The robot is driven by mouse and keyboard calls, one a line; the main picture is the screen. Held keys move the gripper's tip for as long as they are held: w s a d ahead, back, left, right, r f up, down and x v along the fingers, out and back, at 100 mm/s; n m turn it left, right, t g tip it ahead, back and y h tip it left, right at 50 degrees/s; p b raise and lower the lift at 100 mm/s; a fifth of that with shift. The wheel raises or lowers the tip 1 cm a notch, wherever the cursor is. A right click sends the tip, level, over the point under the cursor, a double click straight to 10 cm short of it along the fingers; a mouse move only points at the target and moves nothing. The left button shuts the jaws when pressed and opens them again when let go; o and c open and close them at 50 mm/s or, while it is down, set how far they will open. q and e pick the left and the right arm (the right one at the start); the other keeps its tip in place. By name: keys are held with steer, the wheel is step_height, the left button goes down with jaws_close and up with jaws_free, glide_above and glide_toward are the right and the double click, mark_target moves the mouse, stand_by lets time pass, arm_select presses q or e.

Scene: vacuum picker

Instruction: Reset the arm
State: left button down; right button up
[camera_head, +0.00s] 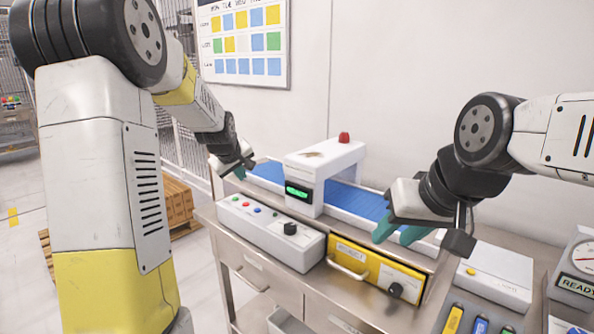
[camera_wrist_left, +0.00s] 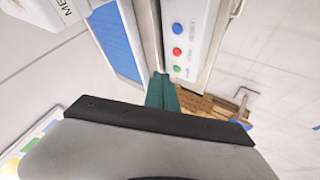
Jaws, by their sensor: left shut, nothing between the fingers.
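My left gripper (camera_head: 239,172) hangs in the air at the far left end of the blue conveyor, with its teal fingers shut and nothing between them. Its closed fingers also show in the left wrist view (camera_wrist_left: 162,92), beside the white box with coloured buttons. My right gripper (camera_head: 400,234) is above the right part of the conveyor, behind the yellow panel. Its two teal fingertips look a little apart and no object shows between them.
The conveyor (camera_head: 354,201) passes under a white arch (camera_head: 318,165) with a red top. A button box (camera_head: 268,232) and yellow panel (camera_head: 372,272) stand in front. A white box (camera_head: 495,276) and a dial scale (camera_head: 580,268) are at right. Wooden pallets (camera_head: 178,203) stand behind the left arm.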

arm_select(q)
steer(key=s+d+r+m+g+h, duration=0.1)
steer(key=s+d+r+m, duration=0.15)
steer(key=s, duration=0.65)
steer(key=s+d+r+m, duration=0.15)
steer(key=s+r, duration=0.25)
steer(key=s, duration=0.6)
steer(key=s+d+m, duration=0.1)
steer(key=s+m, duration=0.1)
steer(key=s, duration=0.6)
steer(key=s+d+f+m+g+h, duration=0.1)
steer(key=s+m, duration=0.1)
steer(key=s, duration=0.6)
steer(key=shift+s+d+f+m, duration=0.25)
steer(key=shift+s+d+m, duration=0.05)
steer(key=shift+s+m, duration=0.1)
